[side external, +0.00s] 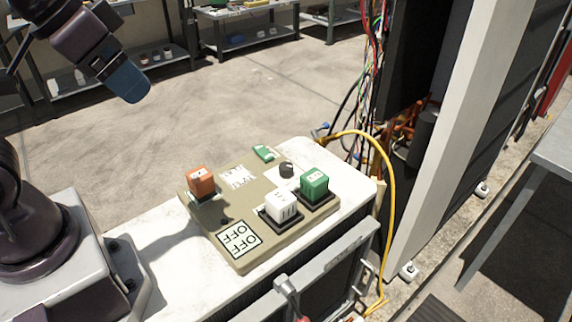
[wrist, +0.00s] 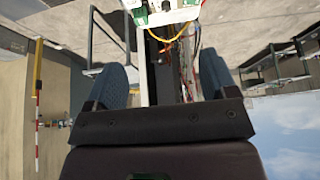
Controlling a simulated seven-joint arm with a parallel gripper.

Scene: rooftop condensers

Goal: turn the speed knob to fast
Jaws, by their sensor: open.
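A small round black knob (side external: 286,169) stands on a light patch of the tan control panel (side external: 222,222), near the green block-shaped control in the side external view. I cannot read its setting. My gripper (side external: 127,86) is high at the upper left, well away from the panel and touching nothing; only one blue finger shows clearly there. In the wrist view my gripper (wrist: 163,72) has its two blue fingers wide apart with nothing between them.
An orange control (side external: 201,181), a white control (side external: 281,207) and a green control (side external: 314,184) rise from the panel. An "OFF" label (side external: 240,238) lies near its front. A yellow cable (side external: 391,200) and an open wired cabinet (side external: 440,150) stand at the right.

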